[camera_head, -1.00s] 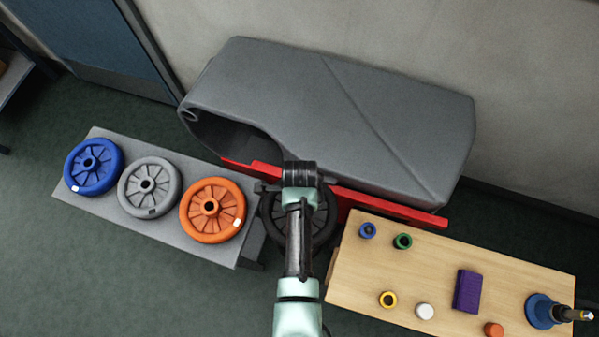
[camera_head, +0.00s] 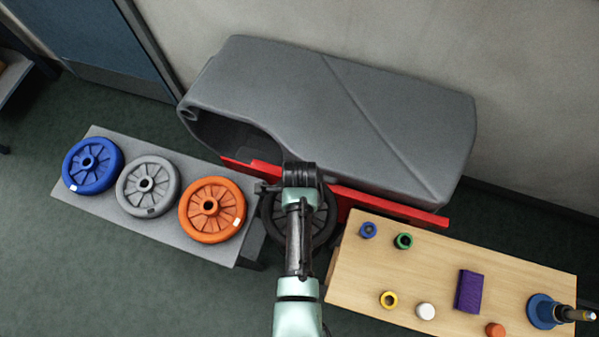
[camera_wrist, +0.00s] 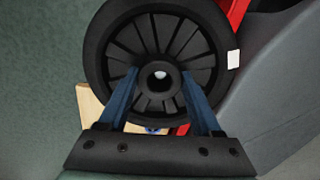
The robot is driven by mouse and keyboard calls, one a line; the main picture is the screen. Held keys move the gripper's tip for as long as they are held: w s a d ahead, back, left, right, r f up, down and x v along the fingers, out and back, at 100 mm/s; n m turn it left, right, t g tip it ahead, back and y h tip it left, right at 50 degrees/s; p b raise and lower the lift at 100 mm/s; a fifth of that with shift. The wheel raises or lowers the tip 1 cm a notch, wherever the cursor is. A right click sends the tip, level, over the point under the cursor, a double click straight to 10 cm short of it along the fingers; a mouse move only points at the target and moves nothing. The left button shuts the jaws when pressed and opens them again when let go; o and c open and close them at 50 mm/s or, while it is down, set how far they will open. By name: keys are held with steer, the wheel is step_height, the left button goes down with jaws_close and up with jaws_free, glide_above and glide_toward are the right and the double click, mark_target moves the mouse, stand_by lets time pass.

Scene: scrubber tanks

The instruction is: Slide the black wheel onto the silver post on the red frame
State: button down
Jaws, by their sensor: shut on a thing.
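The black wheel (camera_head: 325,222) is beside the red frame (camera_head: 395,208) in the head view, partly hidden under my arm. In the wrist view the spoked black wheel (camera_wrist: 98,45) fills the upper middle, its hub facing my gripper. My gripper (camera_wrist: 160,76) is shut on the wheel's hub, with one blue finger on each side. A small bright silver spot, apparently the end of the silver post (camera_wrist: 160,74), shows inside the hub hole. How far the post reaches into the hole cannot be told. The head view hides the post.
Blue (camera_head: 92,166), grey (camera_head: 148,187) and orange (camera_head: 212,210) wheels lie on a grey bench (camera_head: 100,202) at left. A wooden table (camera_head: 450,255) with small coloured parts stands close at right. The grey tank (camera_head: 330,110) rises behind the frame.

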steer(key=shift+w+f+b, duration=0.1)
steer(key=shift+f+b, duration=0.85)
steer(key=shift+f, duration=1.1)
stand_by(3.5)
jaws_free()
steer(key=shift+f, duration=0.1)
steer(key=shift+r, duration=0.25)
stand_by(0.5)
steer(key=shift+r+p, duration=1.3)
steer(key=shift+p, duration=0.3)
